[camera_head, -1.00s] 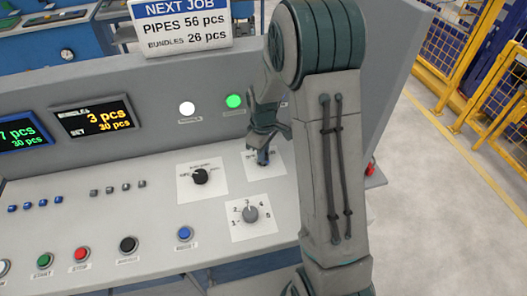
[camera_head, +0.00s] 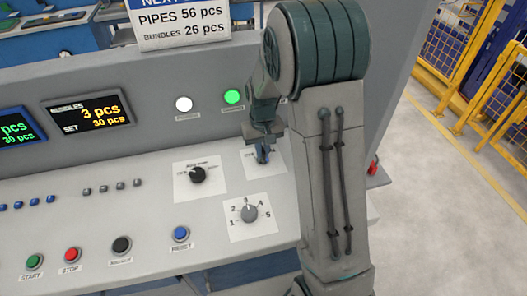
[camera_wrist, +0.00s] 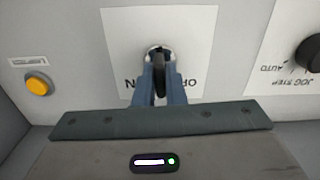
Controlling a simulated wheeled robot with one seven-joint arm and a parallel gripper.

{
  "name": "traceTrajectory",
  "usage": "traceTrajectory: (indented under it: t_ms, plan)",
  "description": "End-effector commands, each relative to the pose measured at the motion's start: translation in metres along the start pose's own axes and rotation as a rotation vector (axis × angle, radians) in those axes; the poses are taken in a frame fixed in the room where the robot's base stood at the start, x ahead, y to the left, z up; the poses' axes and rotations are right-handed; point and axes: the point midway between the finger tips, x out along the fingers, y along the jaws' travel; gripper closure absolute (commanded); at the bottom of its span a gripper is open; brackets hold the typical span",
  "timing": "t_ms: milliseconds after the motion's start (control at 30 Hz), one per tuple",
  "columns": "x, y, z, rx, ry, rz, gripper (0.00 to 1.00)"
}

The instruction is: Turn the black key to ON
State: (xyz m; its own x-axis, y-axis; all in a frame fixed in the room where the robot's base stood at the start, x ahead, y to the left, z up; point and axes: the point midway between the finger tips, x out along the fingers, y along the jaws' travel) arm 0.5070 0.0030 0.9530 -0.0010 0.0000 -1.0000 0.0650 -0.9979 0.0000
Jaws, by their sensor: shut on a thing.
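The black key (camera_wrist: 160,76) stands in a round metal switch on a white label plate (camera_wrist: 115,35) in the wrist view. My gripper (camera_wrist: 160,85) has its two blue fingers on both sides of the key, shut on it. The plate is seen upside down, with letters partly hidden behind the fingers. In the head view my gripper (camera_head: 262,155) reaches down to the same plate (camera_head: 280,163), and the key is hidden there by the fingers.
A black selector knob (camera_head: 197,175) is left of the key, and a grey numbered dial (camera_head: 249,213) is in front. Also on the panel are a blue RESET button (camera_head: 181,233) and a lit green lamp (camera_head: 232,96). In the wrist view a yellow button (camera_wrist: 38,85) is nearby.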

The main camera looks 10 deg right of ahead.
Motion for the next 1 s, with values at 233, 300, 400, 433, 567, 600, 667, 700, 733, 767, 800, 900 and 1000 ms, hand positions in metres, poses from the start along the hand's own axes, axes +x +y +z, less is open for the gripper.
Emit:
traceTrajectory:
  t_ms: [233, 300, 400, 433, 567, 600, 667, 700, 733, 767, 800, 900, 1000]
  plan:
    - [-0.0002, -0.0003, -0.001, 0.234, 0.004, 0.0, 1.0]
    - [-0.0004, -0.0003, -0.001, 0.301, 0.003, 0.0, 1.0]
    - [-0.0007, -0.0003, -0.0011, 0.395, 0.004, -0.001, 1.0]
    - [-0.0007, -0.0004, -0.0011, 0.422, 0.004, -0.001, 1.0]
    - [-0.0011, 0.0, -0.0012, 0.538, 0.004, 0.0, 1.0]
    - [-0.0012, 0.0001, -0.0012, 0.571, 0.004, 0.0, 1.0]
    - [-0.0013, -0.0002, -0.0013, 0.616, 0.004, -0.001, 1.0]
    - [-0.0014, -0.0004, -0.0013, 0.646, 0.004, -0.001, 1.0]
    - [-0.0015, -0.0005, -0.0013, 0.667, 0.004, -0.001, 1.0]
    - [-0.0015, -0.0004, -0.0014, 0.686, 0.005, -0.002, 1.0]
    - [-0.0015, -0.0002, -0.0014, 0.712, 0.005, -0.002, 1.0]
    - [-0.0017, 0.0001, -0.0014, 0.765, 0.005, -0.002, 1.0]
    - [-0.0017, 0.0, -0.0015, 0.806, 0.005, -0.002, 1.0]
